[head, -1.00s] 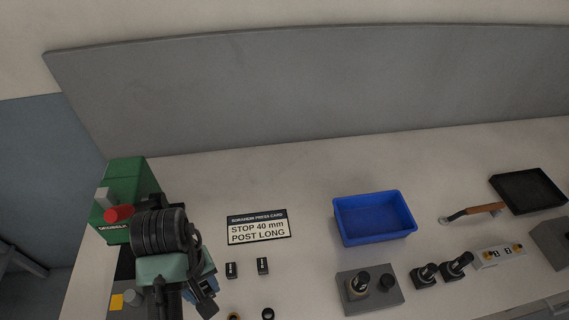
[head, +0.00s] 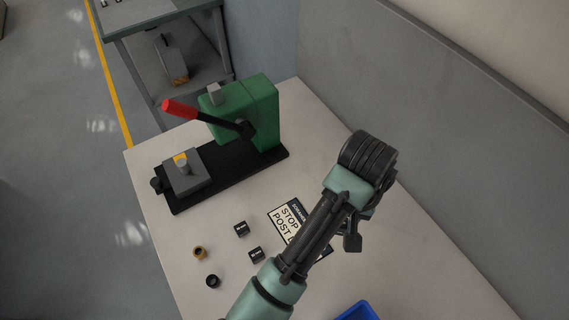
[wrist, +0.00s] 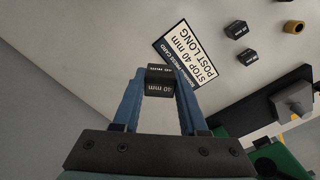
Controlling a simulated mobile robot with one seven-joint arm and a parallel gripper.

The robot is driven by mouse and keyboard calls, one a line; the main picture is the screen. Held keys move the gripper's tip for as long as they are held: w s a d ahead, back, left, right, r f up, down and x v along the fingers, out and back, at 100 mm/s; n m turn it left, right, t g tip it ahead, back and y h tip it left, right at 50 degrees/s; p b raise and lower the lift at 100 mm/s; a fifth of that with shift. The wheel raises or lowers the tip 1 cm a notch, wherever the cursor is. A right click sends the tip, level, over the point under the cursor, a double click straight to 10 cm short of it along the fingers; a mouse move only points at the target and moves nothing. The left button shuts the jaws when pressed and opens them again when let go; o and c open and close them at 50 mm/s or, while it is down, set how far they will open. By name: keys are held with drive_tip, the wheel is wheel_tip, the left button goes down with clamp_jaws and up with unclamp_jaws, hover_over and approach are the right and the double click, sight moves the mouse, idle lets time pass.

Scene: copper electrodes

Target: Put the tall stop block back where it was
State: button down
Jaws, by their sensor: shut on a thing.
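My gripper (wrist: 160,76) is shut on a dark tall stop block (wrist: 158,88) lettered "40 mm", with blue fingers on both sides of it. In the head view the block (head: 352,243) hangs below my wrist, and the fingers are mostly hidden by my arm. Two shorter dark blocks, one (head: 241,229) and another (head: 255,254), stand on the table beside the card.
A green press (head: 250,110) with a red-handled lever and black base stands at the table's far left. A brass ring (head: 199,252) and a black ring (head: 212,281) lie near the front edge. A blue bin (head: 358,312) shows at the bottom. A grey panel (head: 450,120) bounds the right.

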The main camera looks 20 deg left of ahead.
drive_tip(key=shift+d+n, duration=0.2)
drive_tip(key=shift+n, duration=0.3)
drive_tip(key=shift+s+a+n, duration=0.25)
drive_tip(key=shift+a+n, duration=0.05)
drive_tip(key=shift+n, duration=0.2)
drive_tip(key=s+a+f+n+p, duration=0.1)
drive_tip(key=s+a+f+n, duration=0.25)
drive_tip(key=s, duration=0.25)
drive_tip(key=s+a+f+n, duration=0.2)
drive_tip(key=s+a+n, duration=0.1)
drive_tip(key=s+a, duration=0.25)
drive_tip(key=shift+n, duration=0.25)
drive_tip(key=f, duration=0.5)
drive_tip(key=shift+s+f, duration=0.1)
drive_tip(key=shift+s, duration=0.25)
drive_tip(key=shift+f, duration=2.35)
drive_tip(key=shift+f, duration=0.1)
drive_tip(key=shift+c, duration=2.2)
unclamp_jaws()
